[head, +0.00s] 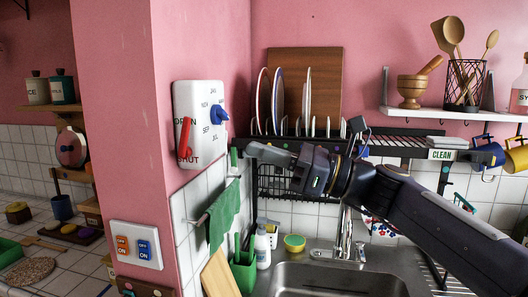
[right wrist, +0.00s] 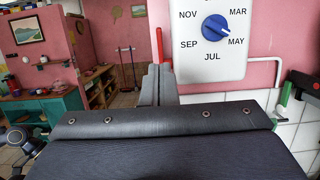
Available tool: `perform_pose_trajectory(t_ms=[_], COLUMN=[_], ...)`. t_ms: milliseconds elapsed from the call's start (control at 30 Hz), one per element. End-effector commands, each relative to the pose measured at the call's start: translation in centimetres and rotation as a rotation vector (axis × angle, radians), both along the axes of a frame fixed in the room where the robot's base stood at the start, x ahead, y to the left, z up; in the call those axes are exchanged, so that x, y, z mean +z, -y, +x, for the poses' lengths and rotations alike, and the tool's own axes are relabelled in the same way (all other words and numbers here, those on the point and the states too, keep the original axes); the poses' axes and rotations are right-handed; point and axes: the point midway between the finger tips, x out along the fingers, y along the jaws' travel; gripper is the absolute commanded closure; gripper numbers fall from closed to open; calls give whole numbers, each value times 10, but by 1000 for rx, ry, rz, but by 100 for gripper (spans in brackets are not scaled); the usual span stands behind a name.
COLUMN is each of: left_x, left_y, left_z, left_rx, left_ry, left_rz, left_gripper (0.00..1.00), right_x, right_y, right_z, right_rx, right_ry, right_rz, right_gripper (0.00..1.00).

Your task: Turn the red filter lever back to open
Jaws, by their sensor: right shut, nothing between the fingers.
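The red filter lever (head: 184,138) is on the left side of a white wall panel (head: 203,92). It stands nearly upright between the words OPEN above and SHUT below. In the right wrist view the lever (right wrist: 160,44) shows edge-on at the panel's left edge. My right gripper (head: 253,149) is shut and empty, to the right of the panel in the head view and apart from it. In the right wrist view its fingers (right wrist: 159,70) show just below the lever in the picture; I cannot tell the gap in depth. My left gripper is not in view.
A blue dial (head: 218,115) with month names sits right of the lever. A green towel (head: 223,215) hangs on a rail below the panel. A dish rack (head: 292,187) with plates is behind my right arm. A switch plate (head: 136,245) is lower left.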

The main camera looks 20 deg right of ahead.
Motion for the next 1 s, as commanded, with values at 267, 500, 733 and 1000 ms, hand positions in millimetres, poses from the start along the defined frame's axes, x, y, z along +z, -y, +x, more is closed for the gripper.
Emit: perform_pose_trajectory(t_ms=[267,500,733,1000], left_x=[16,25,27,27], left_y=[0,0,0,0], left_z=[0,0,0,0], left_rx=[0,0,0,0], left_ry=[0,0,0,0], left_rz=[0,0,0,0], left_gripper=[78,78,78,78], right_x=[17,25,26,27], right_y=[-52,-78,-85,-85], right_z=[33,51,56,56], right_rx=[4,0,-1,-1], right_ry=[-1,0,1,1], right_rz=[-4,-4,-3,-3], right_gripper=[100,100,100,100])
